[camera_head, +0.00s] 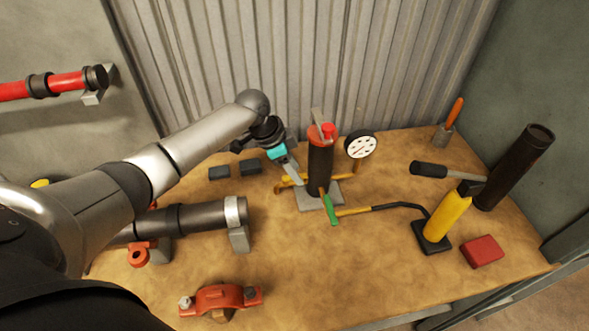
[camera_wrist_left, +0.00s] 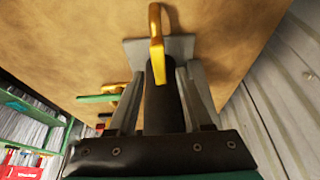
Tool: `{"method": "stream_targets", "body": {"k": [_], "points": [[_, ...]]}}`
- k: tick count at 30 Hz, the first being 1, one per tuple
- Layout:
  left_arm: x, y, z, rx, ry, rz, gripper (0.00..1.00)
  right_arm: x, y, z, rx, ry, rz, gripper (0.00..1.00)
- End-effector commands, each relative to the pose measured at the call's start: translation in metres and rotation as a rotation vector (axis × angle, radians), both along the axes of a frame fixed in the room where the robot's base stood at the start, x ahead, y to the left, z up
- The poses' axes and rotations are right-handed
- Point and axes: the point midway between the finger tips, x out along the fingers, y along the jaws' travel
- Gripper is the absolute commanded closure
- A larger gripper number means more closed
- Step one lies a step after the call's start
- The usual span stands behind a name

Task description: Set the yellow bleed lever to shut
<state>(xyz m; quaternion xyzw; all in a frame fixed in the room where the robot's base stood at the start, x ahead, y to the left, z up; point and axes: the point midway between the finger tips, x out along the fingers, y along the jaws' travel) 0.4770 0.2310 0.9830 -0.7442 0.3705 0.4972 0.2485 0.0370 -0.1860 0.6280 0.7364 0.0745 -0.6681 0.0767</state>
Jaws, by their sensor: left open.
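The yellow bleed lever (camera_head: 286,182) sticks out low on the left side of the dark upright riser (camera_head: 321,172), above its grey base plate (camera_head: 307,200). In the left wrist view the lever (camera_wrist_left: 156,25) shows bright yellow in front of the riser (camera_wrist_left: 163,103). My left gripper (camera_head: 294,177) is open beside the riser, close to the lever. In the left wrist view, its two fingers (camera_wrist_left: 160,73) frame the riser and the lever's lower end, with nothing visibly clamped. Whether a finger touches the lever cannot be told. My right gripper is out of view.
A green handle (camera_head: 329,208) sticks out at the riser's front, and a white dial gauge (camera_head: 361,144) stands right of it. A yellow cylinder (camera_head: 447,217), red block (camera_head: 482,251) and dark tube (camera_head: 515,167) stand right. Corrugated wall (camera_head: 300,60) closes the back.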

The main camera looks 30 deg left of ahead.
Motion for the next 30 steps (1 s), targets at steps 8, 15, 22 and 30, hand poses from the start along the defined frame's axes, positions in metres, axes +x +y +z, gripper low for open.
{"method": "stream_targets", "body": {"k": [8,15,22,30], "points": [[0.0003,-0.0004,-0.0008,0.0,0.0,0.0,0.51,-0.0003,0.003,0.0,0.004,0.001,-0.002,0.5],[0.0002,-0.0003,-0.0006,0.0,0.0,0.001,0.78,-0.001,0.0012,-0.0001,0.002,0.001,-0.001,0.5],[0.0002,-0.0002,-0.0006,0.0,0.0,0.001,1.0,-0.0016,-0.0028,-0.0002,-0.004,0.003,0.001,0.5],[0.0001,-0.0001,-0.0006,0.0,0.0,0.001,1.0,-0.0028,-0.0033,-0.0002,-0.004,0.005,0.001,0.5]]}}
